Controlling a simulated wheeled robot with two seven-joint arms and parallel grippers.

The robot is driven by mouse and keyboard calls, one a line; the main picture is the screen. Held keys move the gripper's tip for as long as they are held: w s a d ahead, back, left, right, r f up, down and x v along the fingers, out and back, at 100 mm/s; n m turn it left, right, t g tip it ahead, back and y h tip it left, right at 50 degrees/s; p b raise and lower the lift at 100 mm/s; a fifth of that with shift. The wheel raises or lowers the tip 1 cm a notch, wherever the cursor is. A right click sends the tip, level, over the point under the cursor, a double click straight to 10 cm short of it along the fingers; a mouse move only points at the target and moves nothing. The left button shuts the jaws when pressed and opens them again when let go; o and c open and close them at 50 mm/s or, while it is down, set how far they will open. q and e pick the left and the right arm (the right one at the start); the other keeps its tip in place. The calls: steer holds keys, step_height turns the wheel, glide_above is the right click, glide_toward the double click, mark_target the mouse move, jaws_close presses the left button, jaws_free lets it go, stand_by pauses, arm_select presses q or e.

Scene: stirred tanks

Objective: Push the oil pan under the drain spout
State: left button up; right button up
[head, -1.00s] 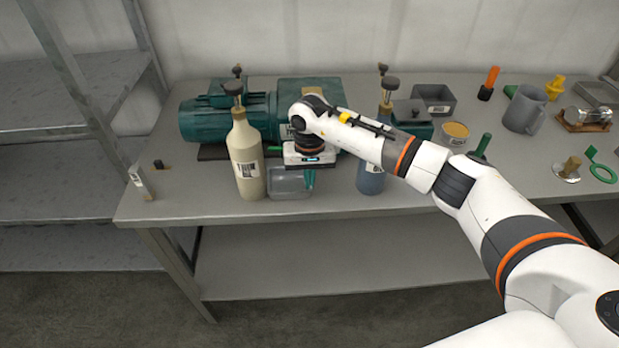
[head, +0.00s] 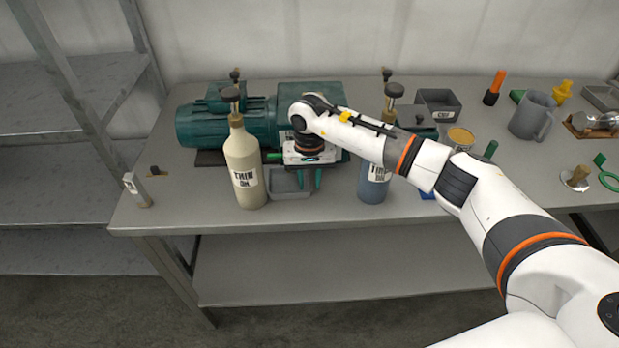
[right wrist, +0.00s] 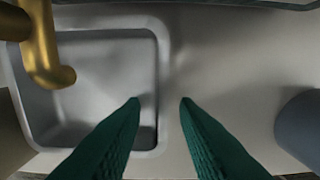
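The oil pan (head: 290,194) is a shallow grey square tray on the bench, in front of the green machine (head: 228,122). In the right wrist view the pan (right wrist: 90,143) fills the left half. The brass drain spout (right wrist: 50,60) bends down at the upper left and its tip overlaps the inside of the pan. My right gripper (head: 304,180) points down at the pan's right side, fingers apart. In the right wrist view, the gripper's green fingertips (right wrist: 162,101) appear on either side of the pan's right wall, with nothing clamped. My left gripper is not in view.
A cream bottle (head: 245,170) stands close left of the pan, and a blue-grey bottle (head: 373,180) stands to the right. The bench front edge is near the pan.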

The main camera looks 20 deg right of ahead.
steer(key=shift+r, duration=0.15)
step_height(320, 180, up, 12)
steer(key=b, duration=0.2)
stand_by(0.6)
